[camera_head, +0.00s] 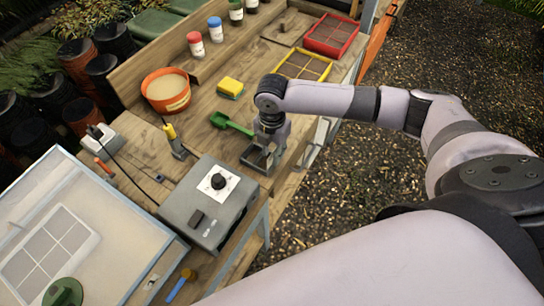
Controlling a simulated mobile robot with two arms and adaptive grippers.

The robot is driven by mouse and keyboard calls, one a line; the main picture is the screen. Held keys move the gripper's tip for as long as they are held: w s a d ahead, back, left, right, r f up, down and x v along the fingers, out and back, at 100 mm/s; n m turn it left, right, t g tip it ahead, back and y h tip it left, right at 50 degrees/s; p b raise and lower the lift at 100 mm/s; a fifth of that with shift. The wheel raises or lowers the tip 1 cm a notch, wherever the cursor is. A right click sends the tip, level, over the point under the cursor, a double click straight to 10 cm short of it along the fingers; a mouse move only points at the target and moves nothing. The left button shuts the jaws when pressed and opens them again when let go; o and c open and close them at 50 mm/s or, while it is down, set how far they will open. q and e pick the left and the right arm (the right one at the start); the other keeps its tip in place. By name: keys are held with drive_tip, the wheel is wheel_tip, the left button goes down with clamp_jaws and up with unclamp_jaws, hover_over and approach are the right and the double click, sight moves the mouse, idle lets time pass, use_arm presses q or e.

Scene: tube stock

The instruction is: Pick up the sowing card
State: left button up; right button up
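I cannot make out a sowing card for certain in the head view. My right gripper (262,154) points down over the front edge of the wooden bench. Dark, frame-like parts show at its lower end, and I cannot tell whether they are its fingers or a small holder on the bench. Whether it is open or shut, or has anything between its fingers, is too small to tell. My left gripper is not in view.
A grey control box (208,202) with a black knob stands left of the gripper. A green scoop (232,124), yellow sponge (230,88) and orange pot (167,90) lie behind. A yellow tray (304,66) and red tray (331,35) stand further back.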

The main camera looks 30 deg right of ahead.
drive_tip(key=shift+f, duration=0.5)
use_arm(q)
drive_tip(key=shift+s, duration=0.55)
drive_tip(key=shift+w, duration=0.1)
use_arm(e)
drive_tip(key=c, duration=0.5)
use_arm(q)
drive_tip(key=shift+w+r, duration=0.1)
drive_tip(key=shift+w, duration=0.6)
use_arm(e)
clamp_jaws()
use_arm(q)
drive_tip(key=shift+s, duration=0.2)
use_arm(e)
drive_tip(key=shift+r, duration=0.15)
